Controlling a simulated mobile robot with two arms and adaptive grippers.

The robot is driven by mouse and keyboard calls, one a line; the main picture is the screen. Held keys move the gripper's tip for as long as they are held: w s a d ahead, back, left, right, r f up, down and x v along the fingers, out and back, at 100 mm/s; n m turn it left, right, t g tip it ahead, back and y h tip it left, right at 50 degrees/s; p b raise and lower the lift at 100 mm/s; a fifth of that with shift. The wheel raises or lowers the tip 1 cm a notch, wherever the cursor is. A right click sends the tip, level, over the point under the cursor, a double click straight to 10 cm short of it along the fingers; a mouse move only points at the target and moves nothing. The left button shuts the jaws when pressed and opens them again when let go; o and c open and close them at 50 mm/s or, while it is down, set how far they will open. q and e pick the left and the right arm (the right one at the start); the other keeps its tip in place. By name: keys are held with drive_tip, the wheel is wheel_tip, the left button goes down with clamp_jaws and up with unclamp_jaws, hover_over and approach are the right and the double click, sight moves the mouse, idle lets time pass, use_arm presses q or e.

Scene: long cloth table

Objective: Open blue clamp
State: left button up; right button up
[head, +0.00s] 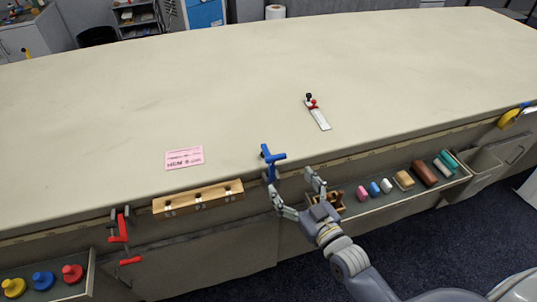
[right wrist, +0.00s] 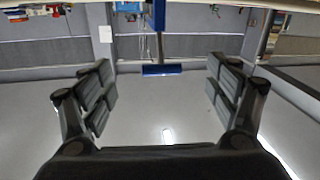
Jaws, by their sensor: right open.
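The blue clamp (head: 271,157) sits at the front edge of the cloth table (head: 230,95), its upper part standing above the top. In the right wrist view, its blue screw and crossbar (right wrist: 161,70) hang centred between my fingers, seemingly a little beyond them. My right gripper (head: 293,181) is open and empty, just in front of and below the clamp. One finger is close to the clamp in the head view; I cannot tell whether they touch. The clamp's lower part is partly hidden by the gripper. My left gripper is not in view.
A red clamp (head: 119,237) and a wooden block (head: 198,198) are on the front edge to the left. A pink note (head: 184,158) and a toggle clamp (head: 319,115) lie on top. A shelf (head: 385,205) with several coloured blocks is to the right.

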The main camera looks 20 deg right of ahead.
sight(274, 160)
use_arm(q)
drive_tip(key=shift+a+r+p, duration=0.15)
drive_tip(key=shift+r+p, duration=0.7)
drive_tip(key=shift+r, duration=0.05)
use_arm(e)
drive_tip(key=shift+x, duration=5.05)
drive_tip(key=shift+c, duration=0.3)
drive_tip(key=c, duration=1.6)
